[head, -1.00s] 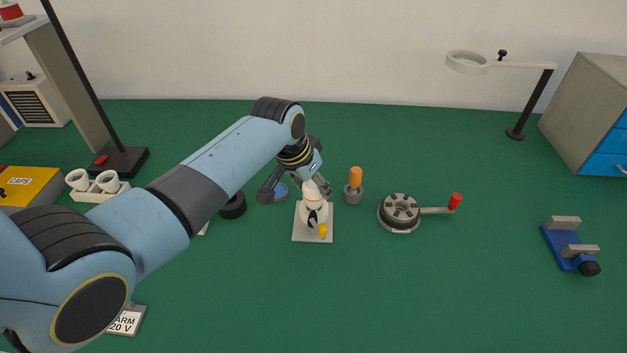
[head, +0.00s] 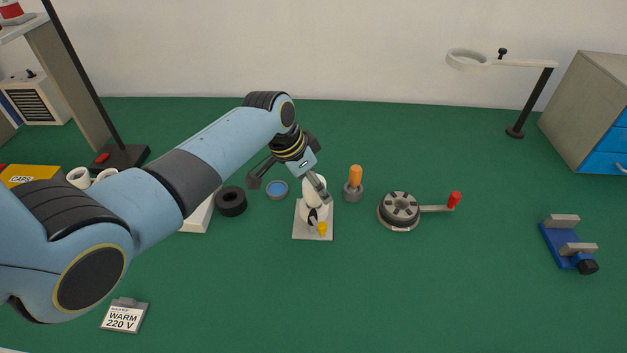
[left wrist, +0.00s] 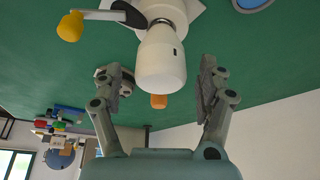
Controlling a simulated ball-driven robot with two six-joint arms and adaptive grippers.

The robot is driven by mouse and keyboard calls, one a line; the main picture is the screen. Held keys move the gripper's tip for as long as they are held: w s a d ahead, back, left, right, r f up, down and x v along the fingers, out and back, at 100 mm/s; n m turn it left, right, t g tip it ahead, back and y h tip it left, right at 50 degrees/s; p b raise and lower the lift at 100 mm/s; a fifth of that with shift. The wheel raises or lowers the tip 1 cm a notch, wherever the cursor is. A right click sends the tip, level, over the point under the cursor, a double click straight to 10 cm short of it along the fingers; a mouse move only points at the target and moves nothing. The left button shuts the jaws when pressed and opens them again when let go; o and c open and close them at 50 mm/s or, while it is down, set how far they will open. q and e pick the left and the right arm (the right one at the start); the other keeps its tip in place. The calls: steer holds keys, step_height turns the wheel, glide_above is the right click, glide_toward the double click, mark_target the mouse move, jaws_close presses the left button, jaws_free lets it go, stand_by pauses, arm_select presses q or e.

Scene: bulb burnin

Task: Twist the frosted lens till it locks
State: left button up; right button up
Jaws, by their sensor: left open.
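The frosted lens appears as a whitish rounded cylinder (left wrist: 160,62) with a small dark slot, on a white fixture. In the head view the lens (head: 308,187) stands over a pale square base plate (head: 301,233). In the left wrist view the fingers (left wrist: 162,82) are spread on either side of the lens's end, with visible gaps.
A black ring (head: 231,202) and a blue-centred disc (head: 277,189) lie left of the fixture. An orange-handled tool (head: 354,184) and a grey rotary fixture (head: 399,210) with a red-knobbed crank stand right. A WARM 220 V sign (head: 124,316) is at front left. The front middle is clear.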

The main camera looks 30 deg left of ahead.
arm_select(q)
steer(key=shift+r, duration=0.1)
steer(key=v, duration=1.1)
steer(key=shift+s+r, duration=0.2)
steer(key=shift+r, duration=0.15)
steer(key=shift+a, duration=0.1)
